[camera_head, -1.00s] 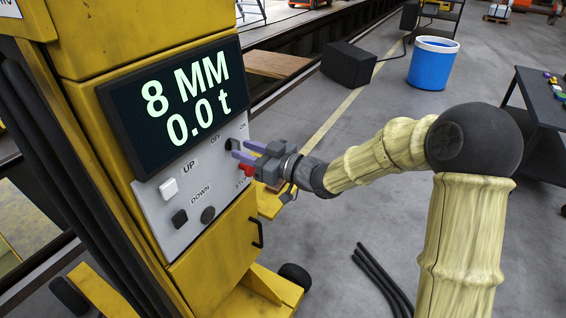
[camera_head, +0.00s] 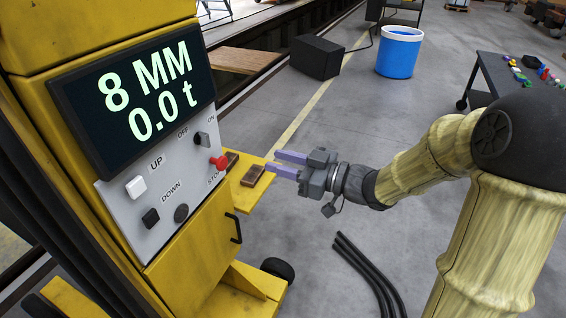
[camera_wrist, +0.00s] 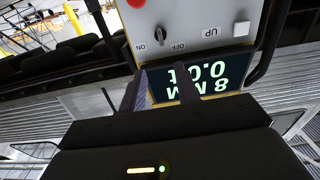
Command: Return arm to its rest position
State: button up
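My gripper (camera_head: 287,164) is open and empty, with its two purple fingers apart. It hangs in the air to the right of the yellow lifting jack's control panel (camera_head: 165,190), clear of it. The panel has a white UP button (camera_head: 136,187), a black DOWN button (camera_head: 151,218), a red STOP button (camera_head: 219,162) and an ON/OFF switch (camera_head: 202,139). The display (camera_head: 145,90) above reads 8 MM and 0.0 t. In the wrist view, the panel (camera_wrist: 195,25) and display appear upside down beyond the fingers (camera_wrist: 160,90).
A yellow ledge with brown blocks (camera_head: 252,175) lies below and behind my fingers. Black cables (camera_head: 365,275) lie on the floor. A black box (camera_head: 317,57), a blue bin (camera_head: 399,52) and a dark table (camera_head: 495,75) stand farther back. The grey floor between is open.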

dwell(0.4)
jog(key=w+d+f+m+t+h+p, duration=0.25)
jog(key=d+f+m+h, duration=0.55)
jog(key=d+h, duration=0.45)
jog(key=s+d+f+m+g+h, duration=0.2)
jog(key=s+g, duration=0.1)
jog(key=s, duration=0.5)
jog(key=s+d+f+m+g+h+p, duration=0.1)
jog(key=s+d+f+m+g+h, duration=0.1)
jog(key=s, duration=0.6)
jog(key=shift+f+m+g, duration=0.15)
jog(key=shift+m+g, duration=0.65)
jog(key=shift+g, duration=0.15)
jog(key=shift+w+d, duration=0.1)
jog(key=shift+w, duration=0.1)
